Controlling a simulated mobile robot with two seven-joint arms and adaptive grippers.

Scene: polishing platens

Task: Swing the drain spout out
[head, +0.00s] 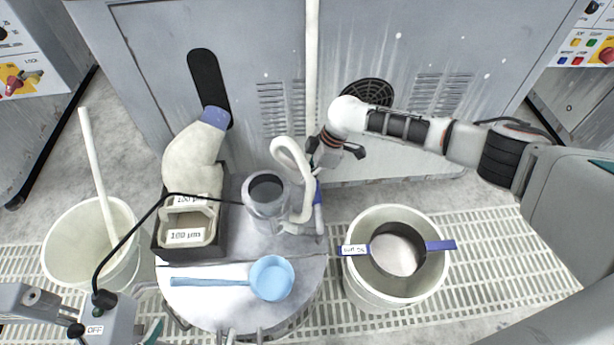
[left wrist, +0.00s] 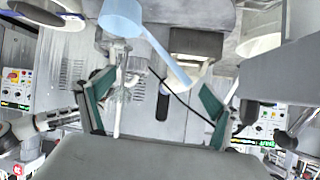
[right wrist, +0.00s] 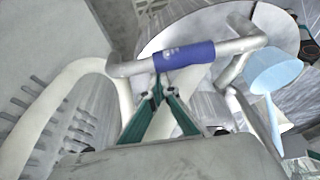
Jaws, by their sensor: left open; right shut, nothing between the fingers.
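The drain spout is a grey bent pipe with a blue sleeve (right wrist: 187,56), seen across the top middle of the right wrist view. In the head view the blue sleeve (head: 318,192) shows at the right edge of the round stand, partly behind a cream curved hose (head: 290,152). My right gripper (right wrist: 157,84) is shut and empty, its teal fingertips close to the sleeve's lower edge; I cannot tell whether they touch. In the head view the right gripper (head: 318,158) is above the sleeve.
A white bucket (head: 355,285) holding a blue-handled sieve (head: 440,245) stands right of the stand (head: 310,283). A blue ladle (head: 271,279), a grey cup (head: 262,205) and a dark bin (head: 172,250) sit on the stand. Another bucket (head: 60,250) stands left. A machine panel (head: 270,50) is behind.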

